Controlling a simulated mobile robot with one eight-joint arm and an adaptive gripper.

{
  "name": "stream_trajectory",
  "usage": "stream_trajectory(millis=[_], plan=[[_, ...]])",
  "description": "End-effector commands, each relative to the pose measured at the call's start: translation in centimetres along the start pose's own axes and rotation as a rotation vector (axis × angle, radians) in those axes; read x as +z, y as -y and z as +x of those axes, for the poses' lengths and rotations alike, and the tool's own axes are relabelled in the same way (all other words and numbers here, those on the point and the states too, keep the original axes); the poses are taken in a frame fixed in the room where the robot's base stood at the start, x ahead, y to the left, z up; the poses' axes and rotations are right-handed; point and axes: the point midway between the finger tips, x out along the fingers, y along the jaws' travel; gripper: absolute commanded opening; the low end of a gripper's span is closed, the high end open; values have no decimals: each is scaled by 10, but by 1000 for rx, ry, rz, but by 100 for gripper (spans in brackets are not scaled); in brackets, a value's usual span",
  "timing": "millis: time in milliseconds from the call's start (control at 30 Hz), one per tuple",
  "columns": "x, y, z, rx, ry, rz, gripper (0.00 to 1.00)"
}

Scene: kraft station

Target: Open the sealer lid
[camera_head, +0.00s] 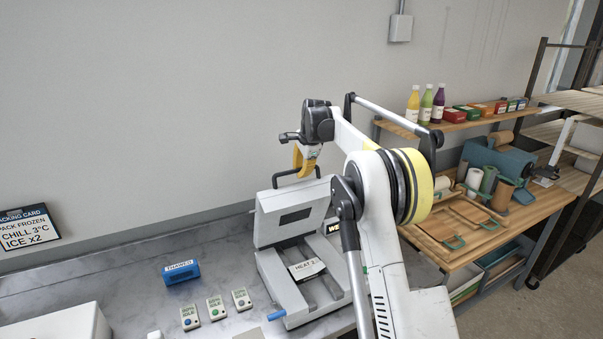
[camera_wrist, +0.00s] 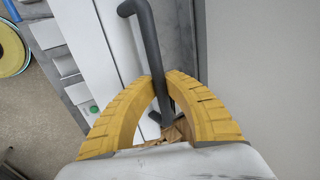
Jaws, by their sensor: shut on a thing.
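The sealer (camera_head: 303,284) stands on the marble counter. Its grey lid (camera_head: 291,217) is raised and tilted well up from the base, with a dark handle (camera_head: 286,181) along its top edge. A "HEAT 2" label lies in the base. My gripper (camera_head: 303,169) has yellow fingers at the lid's top edge. In the wrist view the dark bar of the handle (camera_wrist: 150,45) runs between the yellow fingers of my gripper (camera_wrist: 160,92), which are closed around it. My arm hides the sealer's right side in the head view.
A blue block marked "THAWED" (camera_head: 181,271) and several small tags (camera_head: 216,308) sit left of the sealer. A packing card (camera_head: 27,228) is on the wall behind. Shelves with bottles (camera_head: 426,103) and trays stand at the right. The wall is close behind the lid.

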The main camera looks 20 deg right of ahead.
Motion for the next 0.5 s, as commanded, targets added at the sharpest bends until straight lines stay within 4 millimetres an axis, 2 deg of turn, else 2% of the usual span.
stream_trajectory(millis=[367, 400, 433, 467, 500], plan=[[0, 1, -1, -1, 0, 0, 0], [0, 1, -1, -1, 0, 0, 22], [0, 1, -1, -1, 0, 0, 31], [0, 1, -1, -1, 0, 0, 36], [0, 1, -1, -1, 0, 0, 36]])
